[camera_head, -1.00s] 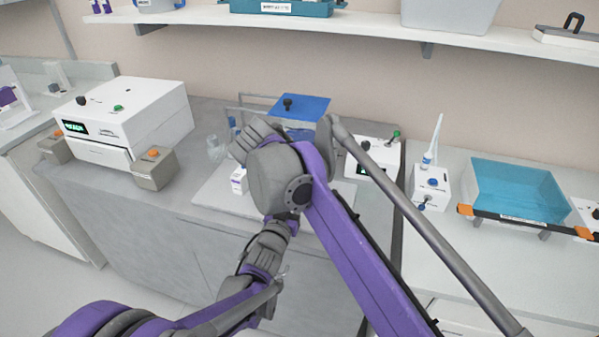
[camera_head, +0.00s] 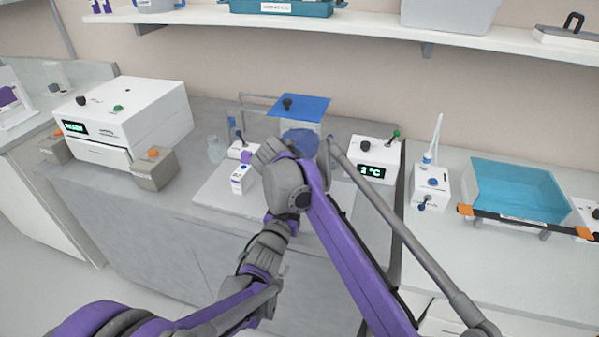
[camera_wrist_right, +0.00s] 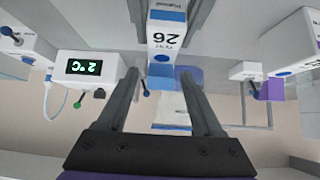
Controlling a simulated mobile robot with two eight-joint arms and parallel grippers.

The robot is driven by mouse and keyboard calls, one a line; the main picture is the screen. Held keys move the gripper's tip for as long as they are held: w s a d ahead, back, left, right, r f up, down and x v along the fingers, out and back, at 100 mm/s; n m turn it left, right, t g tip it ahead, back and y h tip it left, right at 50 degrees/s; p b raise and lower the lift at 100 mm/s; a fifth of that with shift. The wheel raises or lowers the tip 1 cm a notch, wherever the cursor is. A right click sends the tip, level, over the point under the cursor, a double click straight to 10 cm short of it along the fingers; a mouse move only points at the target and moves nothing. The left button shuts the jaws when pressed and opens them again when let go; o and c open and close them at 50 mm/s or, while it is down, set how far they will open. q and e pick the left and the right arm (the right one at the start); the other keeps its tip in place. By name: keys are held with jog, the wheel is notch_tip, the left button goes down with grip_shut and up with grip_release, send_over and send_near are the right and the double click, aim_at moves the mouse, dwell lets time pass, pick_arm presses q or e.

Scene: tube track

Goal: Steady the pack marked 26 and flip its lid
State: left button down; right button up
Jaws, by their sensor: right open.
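The white pack marked 26 (camera_wrist_right: 166,38) has a blue band and shows upside down at the top middle of the right wrist view. In the head view it is hidden behind my arms. My right gripper (camera_wrist_right: 162,84) is open and empty, with its fingers spread below the pack in that picture. Two grey fingers of my left gripper (camera_wrist_right: 170,8) flank the pack, close along both sides. I cannot tell whether they press on it. The state of the lid is unclear.
Another white pack (camera_head: 242,180) stands left of my arms on a pale mat (camera_head: 213,196). A purple-marked box (camera_head: 240,151) is behind it. A blue-topped stand (camera_head: 300,106) is at the back. A white unit reading 2 °C (camera_head: 372,158) is to the right.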

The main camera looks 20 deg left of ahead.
grip_shut()
jog(key=shift+s+f+t, duration=0.1)
jog(key=shift+s+t, duration=0.1)
jog(key=shift+t, duration=0.5)
grip_release()
dwell(0.3)
jog(key=v, duration=1.2)
jog(key=shift+w+a, duration=0.1)
